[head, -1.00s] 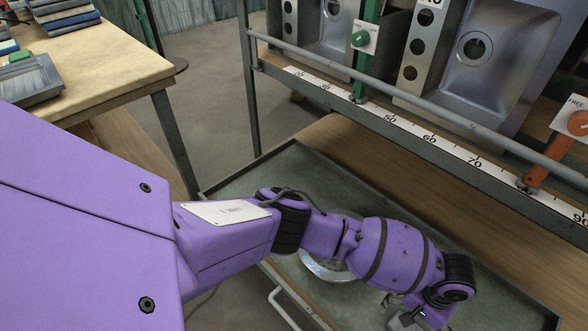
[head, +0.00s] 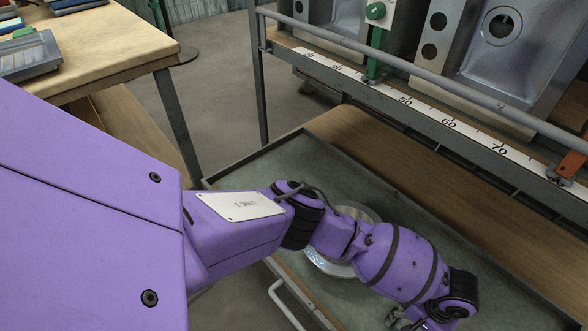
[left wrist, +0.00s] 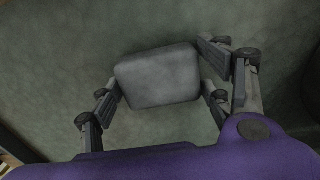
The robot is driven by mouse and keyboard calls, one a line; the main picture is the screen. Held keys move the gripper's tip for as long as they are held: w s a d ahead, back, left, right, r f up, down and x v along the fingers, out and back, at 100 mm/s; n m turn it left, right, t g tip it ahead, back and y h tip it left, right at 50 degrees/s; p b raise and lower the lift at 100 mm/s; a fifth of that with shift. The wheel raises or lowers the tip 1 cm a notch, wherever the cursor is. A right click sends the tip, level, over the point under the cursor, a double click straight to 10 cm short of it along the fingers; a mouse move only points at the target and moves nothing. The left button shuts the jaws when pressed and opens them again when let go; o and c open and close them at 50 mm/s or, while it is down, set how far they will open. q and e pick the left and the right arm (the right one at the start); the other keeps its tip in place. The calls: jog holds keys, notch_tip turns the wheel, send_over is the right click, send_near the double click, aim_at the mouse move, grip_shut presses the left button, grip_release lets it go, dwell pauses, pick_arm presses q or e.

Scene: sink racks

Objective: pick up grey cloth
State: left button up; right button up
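A grey cloth (left wrist: 158,77), a rounded rectangular pad shape, lies on the grey-green tray surface in the left wrist view. My left gripper (left wrist: 160,82) is open, with its fingers on either side of the cloth, close to its left and right edges. I cannot tell whether they touch it. In the head view my left gripper (head: 402,318) is partly in view at the bottom, over the tray (head: 250,172), and the cloth cannot be made out there. My right gripper is not in view.
A round metal dish (head: 322,262) sits in the tray, partly hidden behind my left arm. A rail with a numbered scale (head: 430,112) and steel sinks (head: 500,30) stand beyond the tray. A wooden table (head: 130,45) is at the upper left.

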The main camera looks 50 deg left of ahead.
pick_arm(q)
jog(key=c, duration=0.5)
jog(key=shift+r+p, duration=0.35)
jog(key=shift+r, duration=0.2)
notch_tip(320, 180, up, 3)
jog(key=shift+f+p, duration=0.15)
jog(key=shift+p, duration=0.55)
jog(key=s+d+r+p, duration=0.3)
jog(key=s+r+p, duration=0.6)
jog(key=s, duration=0.4)
jog(key=shift+s+r, duration=0.15)
jog(key=shift+s, duration=0.1)
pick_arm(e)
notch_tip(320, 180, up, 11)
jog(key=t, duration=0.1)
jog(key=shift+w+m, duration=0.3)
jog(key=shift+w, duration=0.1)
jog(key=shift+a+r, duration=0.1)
